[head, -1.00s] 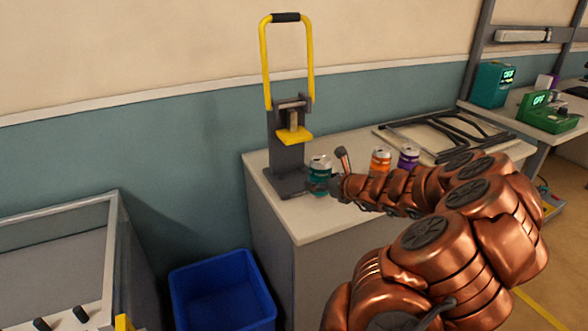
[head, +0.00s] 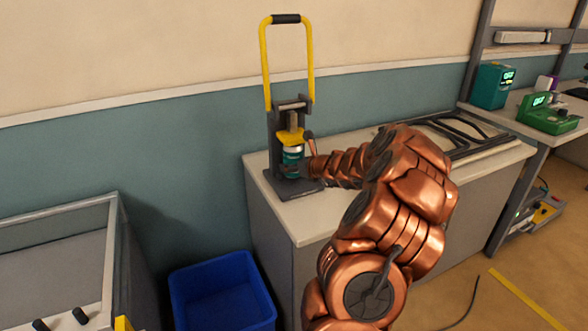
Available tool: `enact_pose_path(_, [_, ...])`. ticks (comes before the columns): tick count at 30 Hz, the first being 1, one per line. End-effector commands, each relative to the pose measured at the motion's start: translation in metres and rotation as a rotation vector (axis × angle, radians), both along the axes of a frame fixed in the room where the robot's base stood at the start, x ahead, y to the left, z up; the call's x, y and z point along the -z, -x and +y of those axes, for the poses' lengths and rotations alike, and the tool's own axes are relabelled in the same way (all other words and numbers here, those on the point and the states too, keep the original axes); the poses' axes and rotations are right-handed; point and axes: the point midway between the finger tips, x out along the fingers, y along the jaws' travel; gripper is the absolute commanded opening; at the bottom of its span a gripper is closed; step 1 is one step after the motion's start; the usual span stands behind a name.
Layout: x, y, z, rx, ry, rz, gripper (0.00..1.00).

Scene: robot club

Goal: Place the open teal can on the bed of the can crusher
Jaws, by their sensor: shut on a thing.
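The teal can (head: 292,156) is upright at the can crusher (head: 273,140), directly under its yellow press plate (head: 291,137). The crusher's yellow handle (head: 263,62) is raised. My gripper (head: 291,168) is shut on the can from the right side, and its finger crosses the can's lower part. The dark bed (head: 312,187) of the crusher lies below the can. I cannot tell whether the can's base touches the bed. The can's top is hidden by the press plate.
The crusher stands at the left end of a white-topped bench (head: 310,228). A blue bin (head: 222,292) is on the floor in front. Dark frame parts (head: 465,128) lie at the bench's right end. The orange and purple cans are hidden behind my arm.

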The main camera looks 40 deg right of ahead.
Motion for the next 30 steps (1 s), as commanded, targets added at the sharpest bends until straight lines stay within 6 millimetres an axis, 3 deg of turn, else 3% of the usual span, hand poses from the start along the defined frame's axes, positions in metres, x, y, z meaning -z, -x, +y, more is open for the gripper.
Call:
enact_pose_path(3, [0.0140, 0.0024, -0.0007, 0.003, -0.003, 0.002, 0.50])
enact_pose_path(16, [0.0179, 0.0028, -0.0007, 0.003, -0.001, 0.001, 0.50])
enact_pose_path(17, [0.0176, 0.0029, -0.0007, 0.003, -0.001, 0.001, 0.68])
enact_pose_path(23, [0.0171, 0.0030, -0.0007, 0.003, -0.001, 0.001, 0.88])
enact_pose_path(30, [0.0172, 0.0029, -0.0007, 0.003, -0.001, 0.002, 0.90])
